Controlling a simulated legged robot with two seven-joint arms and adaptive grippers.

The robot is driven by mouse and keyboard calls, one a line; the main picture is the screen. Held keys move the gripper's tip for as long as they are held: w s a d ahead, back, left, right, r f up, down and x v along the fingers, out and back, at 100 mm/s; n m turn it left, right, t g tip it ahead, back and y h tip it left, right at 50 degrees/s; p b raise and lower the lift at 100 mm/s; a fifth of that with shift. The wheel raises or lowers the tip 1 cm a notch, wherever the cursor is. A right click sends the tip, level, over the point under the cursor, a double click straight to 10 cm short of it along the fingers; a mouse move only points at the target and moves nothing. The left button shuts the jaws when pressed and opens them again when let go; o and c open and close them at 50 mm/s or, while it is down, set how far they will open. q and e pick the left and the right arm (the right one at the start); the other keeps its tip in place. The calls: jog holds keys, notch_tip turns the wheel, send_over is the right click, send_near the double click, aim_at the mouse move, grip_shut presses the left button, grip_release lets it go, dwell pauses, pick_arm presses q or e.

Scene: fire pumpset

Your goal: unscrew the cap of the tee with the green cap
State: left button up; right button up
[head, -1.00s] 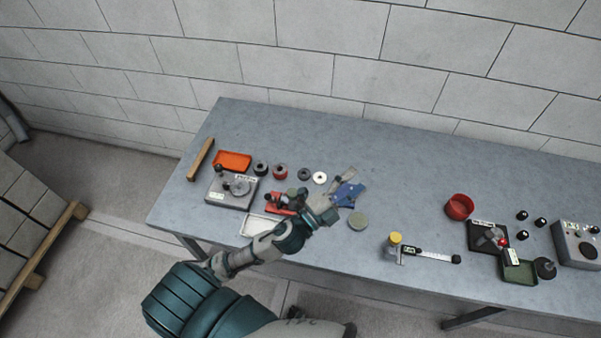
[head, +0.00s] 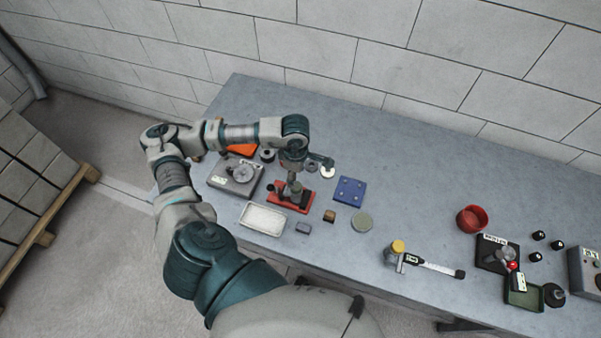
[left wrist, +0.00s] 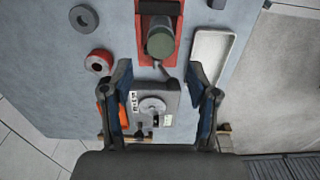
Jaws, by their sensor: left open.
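The tee with the green cap stands on a red base (head: 290,205) at the left part of the table. Its dull green cap (left wrist: 160,43) shows from above in the left wrist view, upright on the red base (left wrist: 158,12). My left gripper (head: 293,174) points down over the tee in the head view and partly hides it. In the left wrist view my left gripper (left wrist: 160,76) is open, its two fingers wide apart and nothing between them. The cap lies just beyond the fingertips there; I cannot tell the exact height gap. My right gripper is not in view.
A grey plate device (head: 235,175) stands left of the red base. A white tray (head: 262,218), a blue plate (head: 349,190) and a green disc (head: 362,222) lie nearby. A yellow-topped part (head: 397,247) and a red bowl (head: 471,218) stand farther right.

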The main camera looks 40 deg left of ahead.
pick_arm(q)
jog(key=shift+a+f+b, duration=0.3)
jog(key=shift+f, duration=0.45)
notch_tip(320, 180, down, 3)
jog(key=shift+d+r+b, duration=0.1)
jog(key=shift+r+b, duration=0.1)
jog(key=shift+b, duration=0.55)
jog(key=shift+d+f+b, duration=0.15)
jog(key=shift+f+b, duration=0.15)
jog(key=shift+f, duration=0.25)
jog(key=shift+d+f+b, duration=0.15)
jog(key=shift+f+b, duration=0.15)
jog(key=shift+f, duration=0.55)
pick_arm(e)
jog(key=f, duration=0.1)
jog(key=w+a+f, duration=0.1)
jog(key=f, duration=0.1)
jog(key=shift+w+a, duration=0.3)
pick_arm(q)
jog(key=shift+a, duration=0.35)
jog(key=shift+c, duration=0.2)
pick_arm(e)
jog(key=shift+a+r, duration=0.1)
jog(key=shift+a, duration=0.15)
pick_arm(q)
jog(key=shift+d, duration=0.1)
